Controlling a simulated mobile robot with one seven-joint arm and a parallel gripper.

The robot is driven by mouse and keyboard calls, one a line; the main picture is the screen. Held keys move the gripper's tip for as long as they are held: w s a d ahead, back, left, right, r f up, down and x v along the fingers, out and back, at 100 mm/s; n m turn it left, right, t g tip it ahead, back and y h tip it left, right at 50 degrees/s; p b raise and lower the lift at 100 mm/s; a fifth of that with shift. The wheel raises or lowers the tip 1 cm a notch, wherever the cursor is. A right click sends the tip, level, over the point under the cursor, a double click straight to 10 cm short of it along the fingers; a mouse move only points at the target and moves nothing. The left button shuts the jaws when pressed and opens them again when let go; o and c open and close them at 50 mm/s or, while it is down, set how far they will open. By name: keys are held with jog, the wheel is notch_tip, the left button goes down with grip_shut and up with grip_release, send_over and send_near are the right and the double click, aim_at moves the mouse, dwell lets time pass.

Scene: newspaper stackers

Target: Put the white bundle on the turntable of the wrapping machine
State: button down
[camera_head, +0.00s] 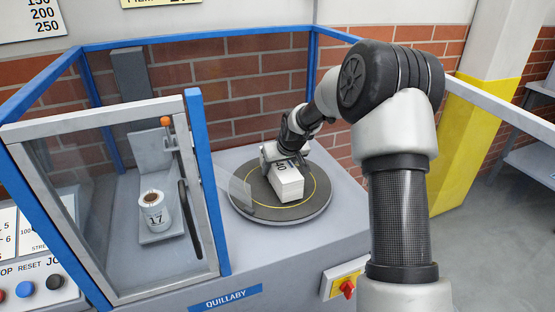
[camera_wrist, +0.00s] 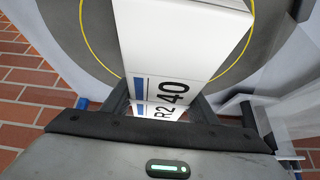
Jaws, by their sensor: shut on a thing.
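The white bundle (camera_head: 287,184) is at the middle of the dark round turntable (camera_head: 312,212), inside the yellow ring. It appears to rest on the turntable or just above it; the gap, if any, cannot be seen. My gripper (camera_head: 273,158) is shut on the bundle from its far end. In the wrist view the bundle (camera_wrist: 180,40) reaches away from between the fingers of my gripper (camera_wrist: 160,108), with a blue stripe and the marks "R2" and "40" on its face. The wrapping machine (camera_head: 240,262) has a grey bed and a blue frame.
A small clear panel (camera_head: 236,192) stands at the turntable's left edge. A red switch (camera_head: 347,288) is on the front. A yellow-and-white pillar (camera_head: 470,130) is at the right.

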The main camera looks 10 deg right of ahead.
aim_at(286, 169)
jog(key=shift+w+f, duration=0.1)
jog(key=shift+f, duration=0.1)
jog(key=shift+f, duration=0.2)
jog(key=c, duration=0.7)
grip_release()
jog(key=shift+f, duration=0.1)
jog(key=shift+s+d+r, duration=0.1)
jog(key=shift+s+r, duration=0.15)
jog(key=shift+r, duration=0.25)
jog(key=p+v, duration=0.1)
jog(key=v, duration=1)
jog(key=shift+s+p, duration=0.15)
jog(key=shift+p, duration=0.15)
